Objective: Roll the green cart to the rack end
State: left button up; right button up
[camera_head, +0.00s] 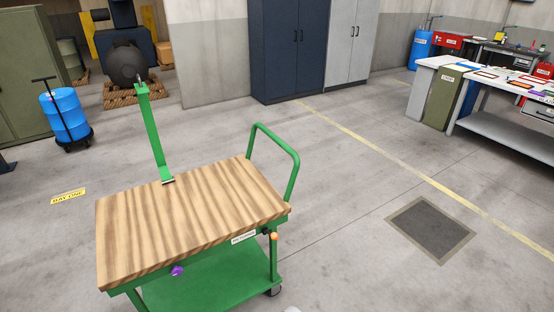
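The green cart (202,293) stands in the lower left-centre of the head view. It has a striped wooden top (190,215) with nothing lying on it, and a green lower shelf. A green push handle (277,140) loops up at its far right end. A tall green upright (153,135) rises at the far edge of the top. A purple round part (177,270) and an orange one (274,236) show below the top. One caster (273,291) is visible at the right; the cart's lower left is cut off by the frame.
The floor right of the cart is open, with a dark mat (430,230) and a yellow line (400,170). Cabinets (287,45) stand at the back. A blue barrel (65,113) on a dolly stands left. Workbenches (510,120) are at right. No rack is clearly identifiable.

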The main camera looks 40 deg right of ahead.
aim_at(205, 222)
jog(key=l, duration=0.6)
jog(key=k+l, duration=0.15)
jog(key=l, duration=0.4)
jog(key=l+u, duration=0.1)
jog(key=l, duration=0.5)
jog(key=k+l, duration=0.15)
jog(key=l, duration=1)
jog(key=k+l, duration=0.15)
jog(key=l, duration=0.4)
jog(key=k+l+u, duration=0.1)
jog(key=l, duration=0.5)
jog(key=i+l, duration=0.15)
jog(key=i, duration=0.45)
jog(key=i+l+u, duration=0.1)
jog(key=i, duration=0.5)
